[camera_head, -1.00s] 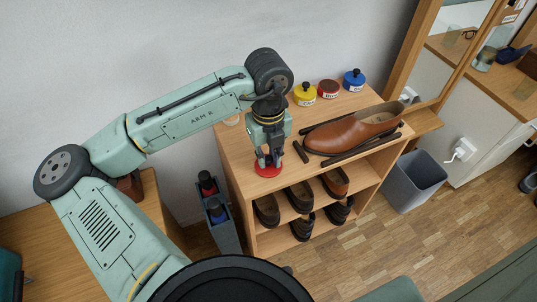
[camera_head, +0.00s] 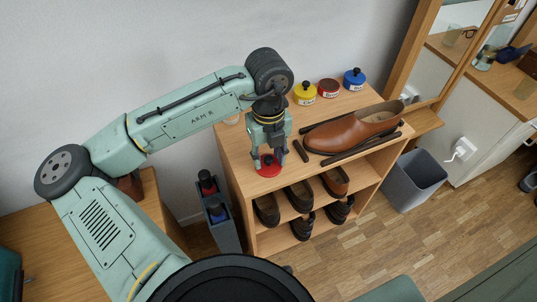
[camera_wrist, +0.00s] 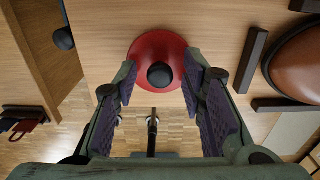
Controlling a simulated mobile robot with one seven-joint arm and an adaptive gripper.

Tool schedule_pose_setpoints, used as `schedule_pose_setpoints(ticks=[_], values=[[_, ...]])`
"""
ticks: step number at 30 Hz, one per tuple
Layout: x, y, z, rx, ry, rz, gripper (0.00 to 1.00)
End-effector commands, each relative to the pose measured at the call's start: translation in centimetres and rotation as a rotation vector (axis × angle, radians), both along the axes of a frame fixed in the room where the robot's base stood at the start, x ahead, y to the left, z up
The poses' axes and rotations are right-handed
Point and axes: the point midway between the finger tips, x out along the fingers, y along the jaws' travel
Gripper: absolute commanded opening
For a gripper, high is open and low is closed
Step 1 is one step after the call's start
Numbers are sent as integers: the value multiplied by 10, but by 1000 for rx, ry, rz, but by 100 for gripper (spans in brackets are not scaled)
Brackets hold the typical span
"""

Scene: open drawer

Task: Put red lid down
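The red lid (camera_head: 268,169) lies flat on the wooden shelf top near its front left edge, with its dark knob upward. My gripper (camera_head: 268,160) is right above the lid, pointing down. In the wrist view the lid (camera_wrist: 158,55) and its black knob (camera_wrist: 160,75) show between the fingers of my gripper (camera_wrist: 160,92). The fingers are spread apart, with a visible gap on each side of the knob.
A brown shoe (camera_head: 352,132) rests among dark bars (camera_head: 301,152) on the right of the shelf top. More shoes stand on the shelves below. A grey bin (camera_head: 415,182) stands on the floor at right. A mirror (camera_head: 440,45) leans behind.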

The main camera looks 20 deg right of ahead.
Motion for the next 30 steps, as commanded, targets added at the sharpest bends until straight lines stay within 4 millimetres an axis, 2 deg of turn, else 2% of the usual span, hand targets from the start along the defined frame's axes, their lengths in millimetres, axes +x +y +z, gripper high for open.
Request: schedule_pose_setpoints(ticks=[5, 12, 18, 24, 30], values=[[1, -1, 22, -2, -3, 0, 37], [1, -1, 75, -2, -3, 0, 37], [1, -1, 108, -1, -1, 0, 37], [0, 0, 121, 0, 0, 1, 37], [0, 0, 122, 0, 0, 1, 37]])
